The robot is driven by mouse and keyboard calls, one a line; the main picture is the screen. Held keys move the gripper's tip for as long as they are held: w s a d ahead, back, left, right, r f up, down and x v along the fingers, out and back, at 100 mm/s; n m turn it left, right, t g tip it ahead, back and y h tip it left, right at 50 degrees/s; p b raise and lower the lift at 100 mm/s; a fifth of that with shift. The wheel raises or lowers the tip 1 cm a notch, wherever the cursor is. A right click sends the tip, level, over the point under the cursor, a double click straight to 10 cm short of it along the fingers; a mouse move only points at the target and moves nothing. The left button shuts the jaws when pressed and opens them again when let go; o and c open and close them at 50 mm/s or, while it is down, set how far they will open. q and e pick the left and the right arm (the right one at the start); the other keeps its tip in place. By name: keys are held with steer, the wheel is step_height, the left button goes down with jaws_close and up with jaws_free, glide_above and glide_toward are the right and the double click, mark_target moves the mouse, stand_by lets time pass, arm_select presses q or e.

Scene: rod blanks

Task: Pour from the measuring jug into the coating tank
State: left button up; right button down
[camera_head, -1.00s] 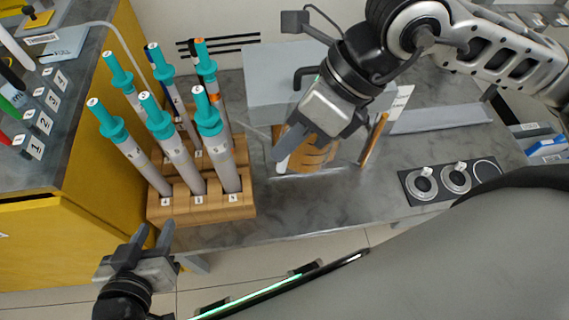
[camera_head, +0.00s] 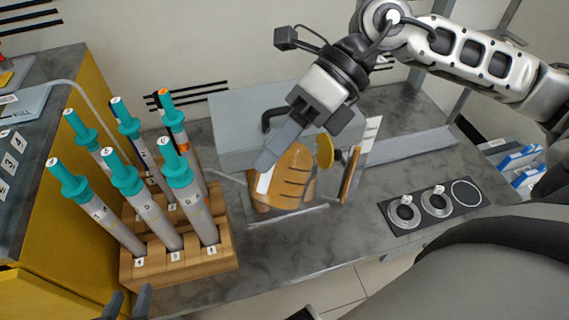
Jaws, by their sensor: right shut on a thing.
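An amber-brown vessel with black graduation marks and a white patch, which looks like the measuring jug (camera_head: 290,178), is tilted at the middle of the grey counter. My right gripper (camera_head: 283,146) reaches down to it from the upper right and is shut on it; the fingers partly hide its upper side. A clear-edged base (camera_head: 288,217) lies below the jug and may belong to the coating tank; I cannot tell whether liquid is flowing. My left gripper (camera_head: 128,304) shows only its two fingertips at the bottom edge, apart and empty.
A wooden rack (camera_head: 180,262) holds several teal-capped rods at left. A grey box (camera_head: 235,115) stands behind the jug, and a yellow disc (camera_head: 325,151) and a wooden upright (camera_head: 350,174) stand right of it. A black panel with round plates (camera_head: 435,203) lies at right.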

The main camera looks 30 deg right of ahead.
steer(key=shift+w+d+r+g+y+b, duration=0.25)
steer(key=shift+d+g+y+b, duration=0.05)
steer(key=shift+d+y+b, duration=0.1)
stand_by(0.7)
stand_by(0.3)
steer(key=shift+w, duration=0.1)
steer(key=shift+d+y+b, duration=0.15)
steer(key=shift+y+b, duration=0.15)
steer(key=shift+b, duration=0.05)
steer(key=shift+w, duration=0.1)
steer(key=shift+w+d+m+g+y+b, duration=0.15)
steer(key=shift+d+m+g+y+b, duration=0.05)
steer(key=shift+m+g+y+b, duration=0.1)
stand_by(0.3)
stand_by(0.4)
steer(key=shift+w+d+y+b, duration=0.15)
steer(key=shift+d+y+b, duration=0.15)
steer(key=shift+b, duration=0.1)
